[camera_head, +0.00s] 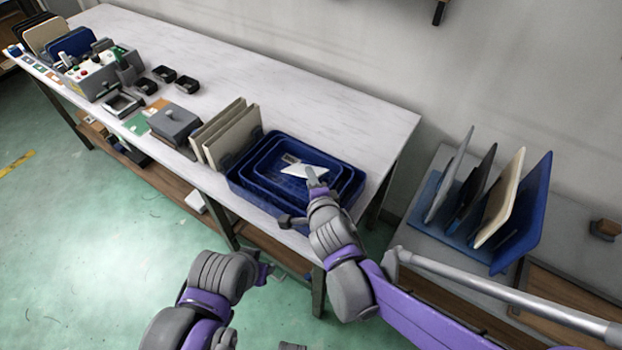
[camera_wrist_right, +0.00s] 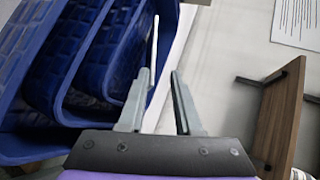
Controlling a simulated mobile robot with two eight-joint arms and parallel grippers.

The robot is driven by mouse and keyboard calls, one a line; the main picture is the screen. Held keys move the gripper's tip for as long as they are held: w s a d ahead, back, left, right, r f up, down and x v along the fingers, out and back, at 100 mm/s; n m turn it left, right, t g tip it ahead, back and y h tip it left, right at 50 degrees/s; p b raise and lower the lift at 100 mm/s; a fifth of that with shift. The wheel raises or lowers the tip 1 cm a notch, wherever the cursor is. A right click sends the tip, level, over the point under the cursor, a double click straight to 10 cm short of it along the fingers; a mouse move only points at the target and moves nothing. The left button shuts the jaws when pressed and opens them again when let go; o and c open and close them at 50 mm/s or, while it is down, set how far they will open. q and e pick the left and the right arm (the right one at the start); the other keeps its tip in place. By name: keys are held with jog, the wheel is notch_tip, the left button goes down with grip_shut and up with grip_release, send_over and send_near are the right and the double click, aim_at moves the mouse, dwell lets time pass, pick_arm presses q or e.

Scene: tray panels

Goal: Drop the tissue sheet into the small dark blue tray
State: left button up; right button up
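Dark blue trays sit nested at the near right end of the table. The small dark blue tray (camera_head: 334,188) is the innermost one. A white tissue sheet (camera_head: 304,171) shows over the nested trays at my right gripper (camera_head: 313,177). In the right wrist view the sheet (camera_wrist_right: 155,42) is seen edge-on as a thin white strip beside the left finger. A clear gap separates the fingers of the right gripper (camera_wrist_right: 161,75). Whether the sheet touches a finger or the tray is unclear. My left gripper (camera_head: 266,268) is low in front of the table; its fingers are too small to read.
Beige panels (camera_head: 232,137) stand left of the trays, beside a grey box (camera_head: 174,122). A side table at right holds upright panels in a blue rack (camera_head: 433,203). The table's back middle (camera_head: 270,85) is clear.

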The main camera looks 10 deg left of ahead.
dwell(0.3)
jog(key=p+v, duration=0.1)
jog(key=v, duration=0.9)
jog(key=shift+s+d+r+p, duration=0.2)
jog(key=shift+s+p, duration=0.1)
jog(key=shift+p, duration=0.1)
jog(key=s+d+f+n+g+h+p, duration=0.1)
jog(key=s+d+n+g+h, duration=0.2)
jog(key=d, duration=0.7)
jog(key=s+d+f+n+g+h+p, duration=0.1)
jog(key=d+n+h, duration=0.25)
jog(key=d, duration=0.65)
jog(key=s+d+n+g+p, duration=0.1)
jog(key=s+d+n+g, duration=0.1)
jog(key=s+d+n, duration=0.3)
jog(key=shift+s+n+g+y, duration=0.45)
jog(key=shift+s+n, duration=0.3)
jog(key=shift+s, duration=0.55)
jog(key=shift+f, duration=0.1)
